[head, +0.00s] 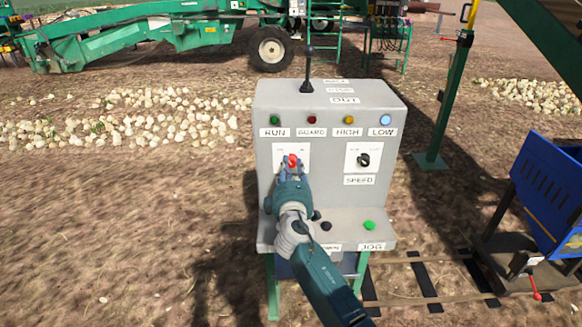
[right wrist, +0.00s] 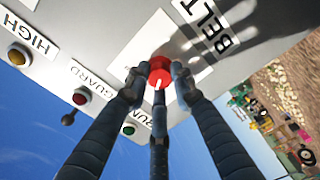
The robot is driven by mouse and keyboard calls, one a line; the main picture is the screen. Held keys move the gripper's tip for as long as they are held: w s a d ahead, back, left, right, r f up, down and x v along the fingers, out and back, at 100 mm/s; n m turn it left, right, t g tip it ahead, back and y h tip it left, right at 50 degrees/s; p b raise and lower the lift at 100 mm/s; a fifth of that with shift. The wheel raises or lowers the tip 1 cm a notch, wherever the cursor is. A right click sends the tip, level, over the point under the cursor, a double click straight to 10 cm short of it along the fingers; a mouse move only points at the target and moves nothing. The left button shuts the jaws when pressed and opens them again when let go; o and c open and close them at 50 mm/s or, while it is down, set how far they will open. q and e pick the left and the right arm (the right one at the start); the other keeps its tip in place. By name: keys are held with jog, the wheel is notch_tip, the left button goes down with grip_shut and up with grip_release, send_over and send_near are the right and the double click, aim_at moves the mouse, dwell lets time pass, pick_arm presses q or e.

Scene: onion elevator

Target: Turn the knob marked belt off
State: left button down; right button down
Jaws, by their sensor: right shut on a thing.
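The red knob (head: 292,160) sits on a white plate on the left of the grey control panel's (head: 330,108) upright face. In the right wrist view the red knob (right wrist: 160,71) shows a white pointer mark, and a label reading BELT (right wrist: 207,20) lies beside its plate. My right gripper (head: 291,172) is at the knob, with its fingers (right wrist: 159,82) closed around it. The gripper and arm cover the panel below the knob in the head view. The plate's small markings are too small to read. My left gripper is not in view.
A black SPEED knob (head: 364,160) is on the right of the panel. Above are several lamps; the LOW lamp (head: 386,120) looks bright blue. A black button (head: 326,226) and a green JOG button (head: 369,225) are on the lower ledge. A black stick (head: 308,70) stands on top.

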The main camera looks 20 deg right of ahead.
jog(key=shift+d+n+p, duration=0.2)
jog(key=shift+n+p, duration=0.1)
jog(key=shift+n, duration=1.2)
jog(key=c, duration=1.5)
grip_release()
jog(key=shift+d, duration=0.1)
jog(key=shift+o, duration=0.2)
jog(key=shift+w, duration=0.1)
jog(key=shift+s+a, duration=0.25)
jog(key=shift+s, duration=0.15)
jog(key=v, duration=1.1)
jog(key=shift+d+f, duration=0.1)
